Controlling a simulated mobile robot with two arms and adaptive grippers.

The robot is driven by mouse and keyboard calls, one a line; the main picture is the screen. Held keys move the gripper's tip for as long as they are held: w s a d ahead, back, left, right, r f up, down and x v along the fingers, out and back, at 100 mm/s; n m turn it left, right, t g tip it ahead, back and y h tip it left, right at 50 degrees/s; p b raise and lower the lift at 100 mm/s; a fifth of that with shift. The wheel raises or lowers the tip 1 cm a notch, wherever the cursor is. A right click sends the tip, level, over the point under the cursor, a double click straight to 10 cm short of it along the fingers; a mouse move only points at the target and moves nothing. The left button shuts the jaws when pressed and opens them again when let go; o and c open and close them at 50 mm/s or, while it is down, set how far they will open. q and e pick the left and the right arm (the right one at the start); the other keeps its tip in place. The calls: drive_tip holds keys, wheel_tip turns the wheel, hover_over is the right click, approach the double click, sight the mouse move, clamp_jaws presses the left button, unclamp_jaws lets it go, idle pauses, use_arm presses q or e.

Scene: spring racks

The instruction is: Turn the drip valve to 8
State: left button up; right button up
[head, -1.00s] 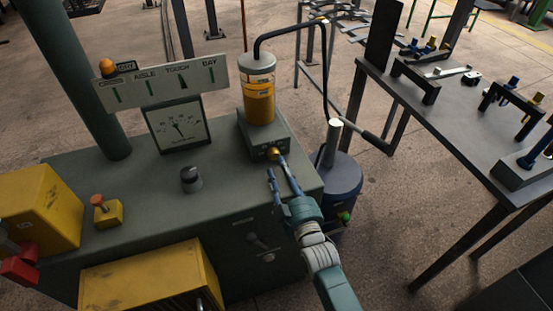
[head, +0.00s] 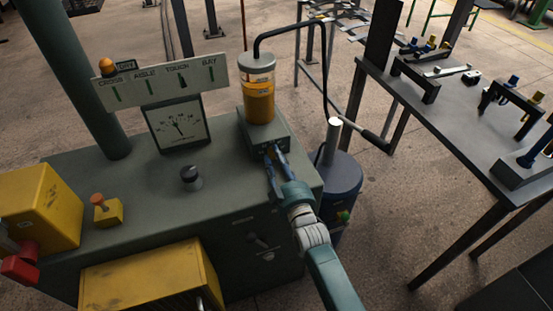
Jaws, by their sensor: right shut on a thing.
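The drip valve is a brass-coloured knob on the front of the grey block (head: 256,133) under the clear oil cup (head: 259,96), which holds amber oil. My right gripper (head: 273,155) reaches up to the block's front and is shut on the knob. Its blue fingers hide nearly all of the knob, and I cannot read the numbers around it. My left gripper is not in view.
The grey cabinet top (head: 140,180) carries a dial gauge (head: 178,126), a black knob (head: 191,178) and a yellow box with an orange button (head: 107,211). A blue tank (head: 339,178) stands right of the cabinet. A dark table (head: 450,130) with clamps is further right.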

drive_tip(key=shift+f+n, duration=0.1)
drive_tip(key=shift+n, duration=0.5)
drive_tip(key=o, duration=0.9)
drive_tip(key=shift+s+d, duration=0.1)
drive_tip(key=v, duration=1.1)
drive_tip(key=shift+s+d, duration=0.1)
drive_tip(key=shift+s, duration=0.3)
